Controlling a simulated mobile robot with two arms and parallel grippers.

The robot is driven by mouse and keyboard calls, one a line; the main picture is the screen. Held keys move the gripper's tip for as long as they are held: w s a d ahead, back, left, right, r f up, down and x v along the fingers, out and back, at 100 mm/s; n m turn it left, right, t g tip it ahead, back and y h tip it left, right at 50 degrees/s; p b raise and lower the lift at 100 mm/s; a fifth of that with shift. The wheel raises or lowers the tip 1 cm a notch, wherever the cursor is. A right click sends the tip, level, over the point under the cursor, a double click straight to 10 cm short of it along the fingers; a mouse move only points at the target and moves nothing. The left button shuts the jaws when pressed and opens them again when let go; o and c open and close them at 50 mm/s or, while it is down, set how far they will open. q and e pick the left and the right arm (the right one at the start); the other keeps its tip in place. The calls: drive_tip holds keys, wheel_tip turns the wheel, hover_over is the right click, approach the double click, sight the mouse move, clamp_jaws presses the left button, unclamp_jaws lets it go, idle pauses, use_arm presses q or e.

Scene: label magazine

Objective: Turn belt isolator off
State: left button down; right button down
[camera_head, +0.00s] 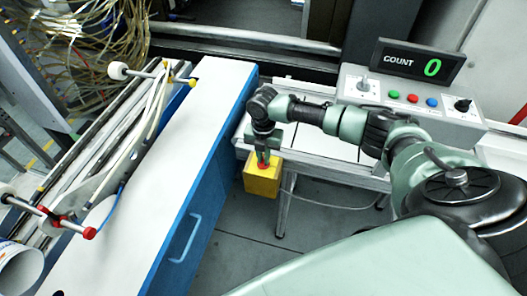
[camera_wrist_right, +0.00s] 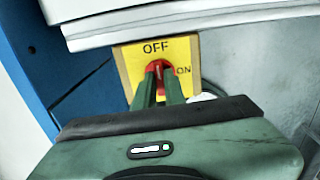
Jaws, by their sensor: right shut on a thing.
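The belt isolator is a yellow box (camera_head: 262,184) hanging at the end of the white conveyor table, beside the blue cabinet. In the right wrist view its yellow face (camera_wrist_right: 128,66) reads OFF at the top and ON at the right. Its red handle (camera_wrist_right: 159,68) sits in the middle of the face. My right gripper (camera_head: 263,160) reaches down to the box and is shut on the red handle, one green finger on each side. The handle looks roughly upright, towards OFF, but the fingers hide most of it. My left gripper is not in view.
The blue cabinet (camera_head: 200,205) with its white top (camera_head: 150,170) stands close on the left of the box. A control panel (camera_head: 410,98) with a COUNT display (camera_head: 415,65) reading 0 is at the back right. A cable runs below the table. Floor is clear in front.

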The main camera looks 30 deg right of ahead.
sight(263, 160)
idle(0.3)
drive_tip(key=c, duration=1.5)
unclamp_jaws()
wheel_tip(263, 160, up, 8)
drive_tip(key=shift+b, duration=0.65)
